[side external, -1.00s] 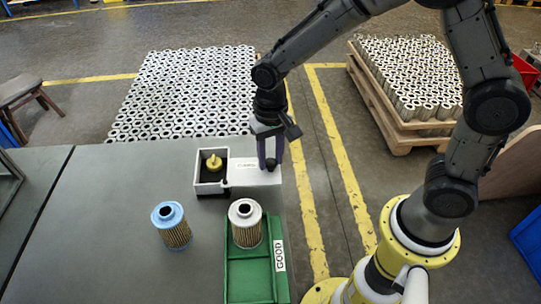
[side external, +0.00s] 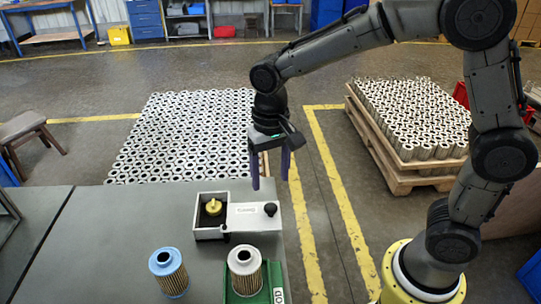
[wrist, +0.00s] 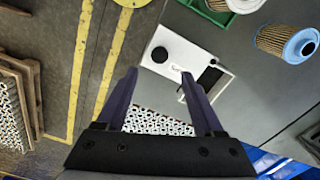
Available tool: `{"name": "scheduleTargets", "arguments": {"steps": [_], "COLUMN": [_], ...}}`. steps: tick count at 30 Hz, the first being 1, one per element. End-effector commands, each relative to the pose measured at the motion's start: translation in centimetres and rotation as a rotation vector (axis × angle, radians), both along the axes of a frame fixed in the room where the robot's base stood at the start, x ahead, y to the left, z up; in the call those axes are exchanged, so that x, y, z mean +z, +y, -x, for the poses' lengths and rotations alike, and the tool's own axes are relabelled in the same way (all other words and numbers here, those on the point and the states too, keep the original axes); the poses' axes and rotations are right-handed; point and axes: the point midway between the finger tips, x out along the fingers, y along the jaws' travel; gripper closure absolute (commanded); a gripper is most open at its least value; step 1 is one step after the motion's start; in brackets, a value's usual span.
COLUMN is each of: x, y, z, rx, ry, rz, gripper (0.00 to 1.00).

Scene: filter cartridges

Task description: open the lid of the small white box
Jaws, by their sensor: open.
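The small white box (side external: 208,234) stands on the grey table, its dark inside partly open to view with a brass-coloured part (side external: 213,207) in it. Its white lid (side external: 243,216) lies off to the right side, with a label and a black knob (side external: 270,209). In the wrist view the lid (wrist: 185,45) and knob (wrist: 160,54) show beyond the fingers, beside the dark opening. My gripper (side external: 270,182) is open and empty, its fingers pointing down above and behind the knob, apart from it. It also shows in the wrist view (wrist: 158,76).
A blue-capped filter (side external: 169,272) and a white-capped filter (side external: 245,270) stand at the front, the latter in a green tray (side external: 277,278). Stacked white cartridges (side external: 185,135) cover a pallet area behind the table. The table (side external: 110,235) is clear left of the box.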

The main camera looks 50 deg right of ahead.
Motion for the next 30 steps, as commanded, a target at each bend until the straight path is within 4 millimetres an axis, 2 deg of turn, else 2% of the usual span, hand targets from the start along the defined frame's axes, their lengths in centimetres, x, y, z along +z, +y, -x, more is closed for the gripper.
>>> {"name": "scheduleTargets", "arguments": {"steps": [3,9,24,27,30], "x": [2.4,4.7,5.7,7.7,10.1], "y": [0.0,0.0,-0.4,-1.3,-3.0], "z": [-0.1,-0.1,0.0,0.3,2.4], "rx": [0.0,0.0,-0.01,-0.033,-0.069], "ry": [-0.005,-0.001,-0.01,-0.062,-0.129], "rz": [-0.001,-0.001,-0.002,-0.015,-0.028], "gripper": [0.31,0.31,0.31,0.31,0.31]}}
